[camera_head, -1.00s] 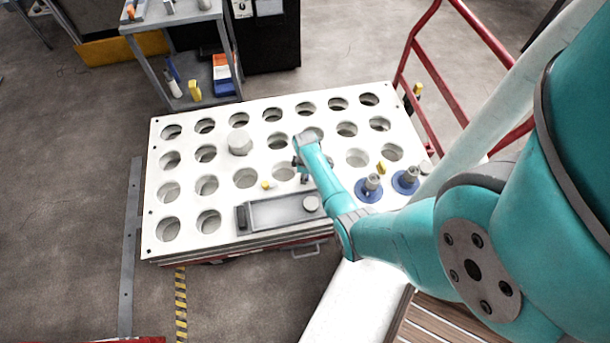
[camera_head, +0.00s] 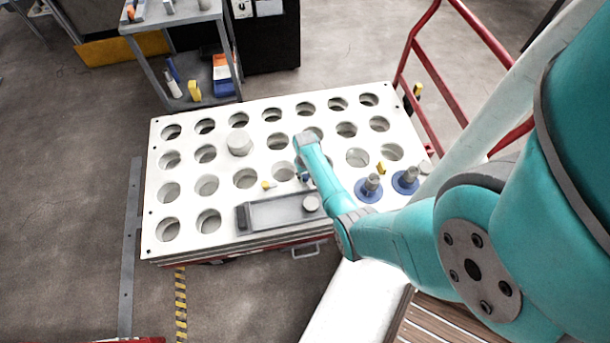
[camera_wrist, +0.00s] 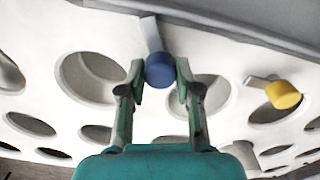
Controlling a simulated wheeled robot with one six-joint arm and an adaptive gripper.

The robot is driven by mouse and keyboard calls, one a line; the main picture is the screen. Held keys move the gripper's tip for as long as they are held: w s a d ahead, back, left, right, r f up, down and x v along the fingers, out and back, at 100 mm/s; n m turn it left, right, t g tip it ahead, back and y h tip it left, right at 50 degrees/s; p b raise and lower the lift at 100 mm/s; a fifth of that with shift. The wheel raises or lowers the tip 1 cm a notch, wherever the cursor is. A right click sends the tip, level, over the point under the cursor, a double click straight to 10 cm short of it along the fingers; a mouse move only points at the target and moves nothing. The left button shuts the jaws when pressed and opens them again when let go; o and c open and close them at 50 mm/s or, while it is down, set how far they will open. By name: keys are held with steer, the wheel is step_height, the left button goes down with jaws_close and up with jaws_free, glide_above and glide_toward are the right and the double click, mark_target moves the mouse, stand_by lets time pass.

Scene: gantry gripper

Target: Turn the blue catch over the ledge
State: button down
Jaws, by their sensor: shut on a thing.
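The blue catch (camera_wrist: 160,70) has a round blue knob with a flat grey bar. It sits between the two fingers of my gripper (camera_wrist: 160,78), which is shut on the knob. The bar points up in the wrist view and its tip meets the edge of the grey ledge (camera_wrist: 215,22). I cannot tell how far it lies over it. In the head view my gripper (camera_head: 303,175) is at the back edge of the grey tray-like ledge (camera_head: 265,213), and my arm mostly hides the blue catch.
A yellow catch (camera_wrist: 284,94) stands to the right in the wrist view, its bar pointing left. The white plate (camera_head: 185,235) has several round holes. A white hexagonal piece (camera_head: 239,142) and two blue-based pegs (camera_head: 369,188) (camera_head: 405,181) stand on it.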

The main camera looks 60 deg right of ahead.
mark_target(305, 176)
steer(key=m, duration=0.4)
steer(key=shift+m, duration=0.4)
stand_by(0.4)
steer(key=c, duration=0.8)
jaws_free()
steer(key=shift+r, duration=0.1)
step_height(305, 176, up, 12)
